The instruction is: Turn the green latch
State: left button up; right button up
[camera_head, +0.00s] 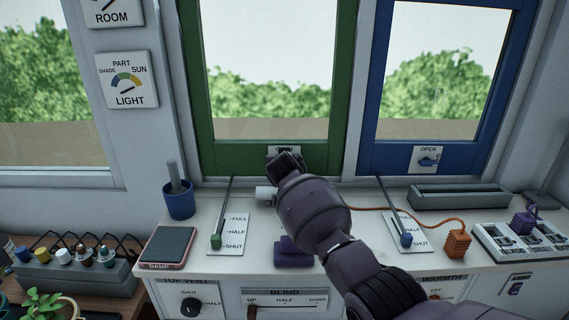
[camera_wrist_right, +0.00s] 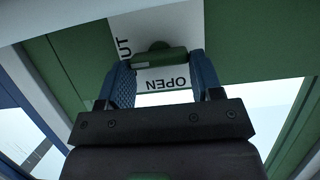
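The green latch (camera_wrist_right: 160,58) is a short bar with a round knob on a white plate (camera_wrist_right: 165,80) marked OPEN, with a partly hidden second word ending in UT. My right gripper (camera_wrist_right: 162,64) has its two blue fingers spread wide, one at each end of the bar. I cannot tell whether the fingers touch the bar. In the head view, my right gripper (camera_head: 285,160) is at the bottom rail of the green window frame (camera_head: 232,158) and hides the latch. My left gripper is not in view.
A blue window frame (camera_head: 385,158) with a blue latch (camera_head: 428,161) is to the right. On the counter are a blue cup (camera_head: 179,203), a green-knobbed slider (camera_head: 217,241), a blue-knobbed slider (camera_head: 406,240), a purple block (camera_head: 293,252) and an orange plug (camera_head: 457,242) with its cord.

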jog(key=shift+c, duration=0.7)
jog(key=shift+n, duration=0.3)
jog(key=shift+a+f+n+h+b, duration=0.15)
jog(key=shift+n+h+b, duration=0.3)
jog(key=shift+n+h, duration=0.45)
jog(key=shift+a+f+n+h+b, duration=0.1)
jog(key=shift+a+n+h+b, duration=0.1)
jog(key=shift+n+h+b, duration=0.65)
jog(key=shift+r+n+p, duration=0.1)
jog(key=shift+n+p, duration=0.25)
jog(key=o, duration=0.9)
